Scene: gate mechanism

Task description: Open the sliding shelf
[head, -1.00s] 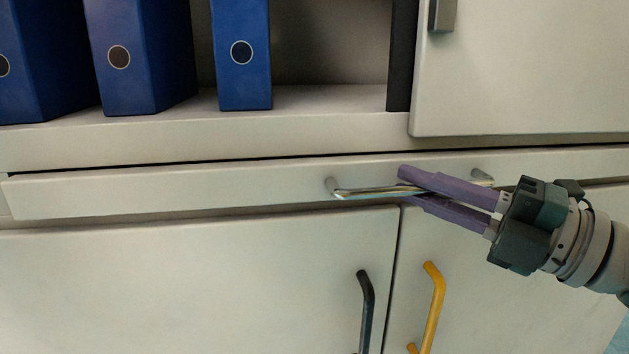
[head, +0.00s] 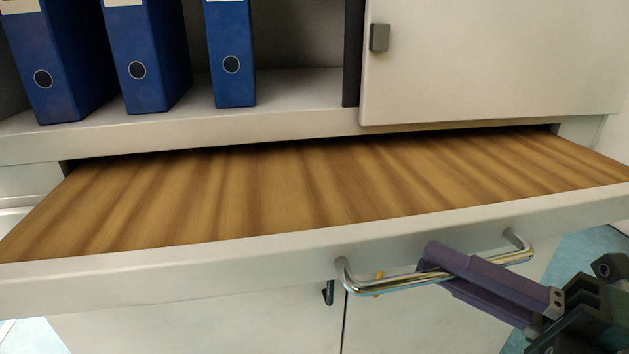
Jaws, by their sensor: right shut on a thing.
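The sliding shelf (head: 290,195) is a wood-topped board with a pale front edge. It stands well out from the cabinet, its wooden top showing across the whole width. A chrome bar handle (head: 395,284) is fixed to its front. My right gripper (head: 432,268), with purple fingers, comes in from the lower right and is shut on the handle bar, right of its middle. My left gripper is not in view.
Blue binders (head: 150,60) stand on the fixed shelf above, at the left. A pale sliding door (head: 490,60) with a grey knob covers the upper right. Lower cabinet doors (head: 200,325) are beneath the shelf, partly hidden by it. The shelf top is bare.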

